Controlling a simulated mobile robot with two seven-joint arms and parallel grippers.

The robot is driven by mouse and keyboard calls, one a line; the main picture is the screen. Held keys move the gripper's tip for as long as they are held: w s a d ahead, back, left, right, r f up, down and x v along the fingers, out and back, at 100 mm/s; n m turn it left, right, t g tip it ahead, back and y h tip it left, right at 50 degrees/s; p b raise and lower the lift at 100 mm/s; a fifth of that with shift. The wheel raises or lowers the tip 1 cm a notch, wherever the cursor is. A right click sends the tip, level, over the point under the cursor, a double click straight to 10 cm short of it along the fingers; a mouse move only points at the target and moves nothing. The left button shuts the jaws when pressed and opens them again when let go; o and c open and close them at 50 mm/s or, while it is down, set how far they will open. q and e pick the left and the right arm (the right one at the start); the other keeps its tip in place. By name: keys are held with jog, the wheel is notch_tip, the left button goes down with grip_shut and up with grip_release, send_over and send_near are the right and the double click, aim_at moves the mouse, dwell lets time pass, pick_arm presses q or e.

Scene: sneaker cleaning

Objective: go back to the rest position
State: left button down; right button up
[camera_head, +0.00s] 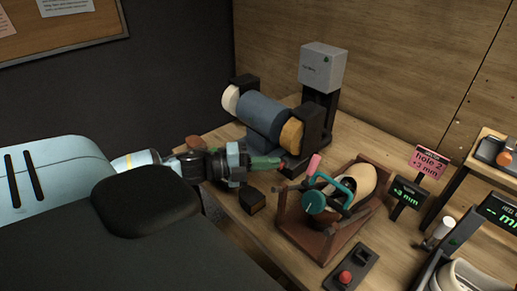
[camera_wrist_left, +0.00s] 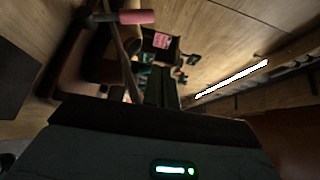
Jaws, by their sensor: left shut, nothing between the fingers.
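My left gripper (camera_head: 270,162) reaches in from the left over the wooden bench, level with the front of the buffing machine. Its fingers are shut with nothing between them. Its dark body fills the bottom of the left wrist view. No separate object named by the task shows. My right gripper is not in view.
The blue buffing machine (camera_head: 262,112) with pale and orange wheels stands behind my gripper. Right of the gripper, a brown cradle (camera_head: 328,244) holds a beige shoe-like form (camera_head: 362,177) with a teal clamp (camera_head: 315,202). A red-button box (camera_head: 349,270) lies in front.

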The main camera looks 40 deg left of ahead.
pick_arm(q)
jog(key=shift+s+a+r, duration=0.4)
jog(key=shift+s+a, duration=0.3)
jog(key=shift+s, duration=0.1)
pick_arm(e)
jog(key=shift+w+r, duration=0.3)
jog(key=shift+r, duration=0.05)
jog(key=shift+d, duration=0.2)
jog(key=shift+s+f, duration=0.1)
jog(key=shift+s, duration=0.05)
